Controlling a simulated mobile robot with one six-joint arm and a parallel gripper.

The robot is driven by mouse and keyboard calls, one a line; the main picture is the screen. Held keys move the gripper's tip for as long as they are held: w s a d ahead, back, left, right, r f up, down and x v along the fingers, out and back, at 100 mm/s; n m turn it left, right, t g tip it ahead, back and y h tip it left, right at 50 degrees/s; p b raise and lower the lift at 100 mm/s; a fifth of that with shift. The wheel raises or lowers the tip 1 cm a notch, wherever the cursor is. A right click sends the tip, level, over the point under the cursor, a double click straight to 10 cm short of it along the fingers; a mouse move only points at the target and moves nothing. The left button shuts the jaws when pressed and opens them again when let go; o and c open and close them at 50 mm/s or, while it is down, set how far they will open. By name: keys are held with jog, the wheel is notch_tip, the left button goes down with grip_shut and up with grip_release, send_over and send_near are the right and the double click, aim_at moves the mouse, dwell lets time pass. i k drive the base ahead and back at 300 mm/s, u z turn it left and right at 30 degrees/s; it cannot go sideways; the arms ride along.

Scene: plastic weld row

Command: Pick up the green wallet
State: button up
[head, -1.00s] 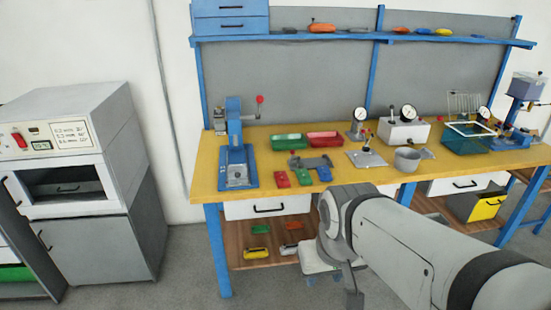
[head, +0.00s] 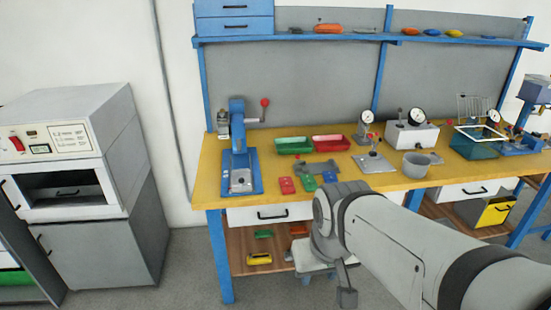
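A small flat green piece, which looks like the green wallet (head: 308,183), lies on the wooden bench top (head: 215,185) near its front edge. It lies between a similar red piece (head: 286,186) and a blue piece (head: 330,176). A grey tool-like part (head: 314,167) lies just behind them. My arm reaches in from the lower right, and my gripper (head: 346,290) hangs in front of the bench, below its top and apart from the green piece. Its fingers are too unclear to tell open from shut.
Green (head: 293,145) and red (head: 331,143) trays stand behind the pieces. A blue press (head: 239,155) stands left, a grey bowl (head: 416,164) right. Another green item (head: 263,234) lies on the lower shelf, beside a yellow one (head: 258,258). A grey cabinet oven (head: 70,150) stands left.

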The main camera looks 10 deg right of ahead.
aim_at(309, 184)
jog(key=u, duration=0.05)
jog(key=i, duration=1.55)
jog(key=z, duration=0.55)
jog(key=k, duration=0.75)
jog(key=z, duration=0.25)
jog(key=i, duration=0.75)
jog(key=u, duration=0.05)
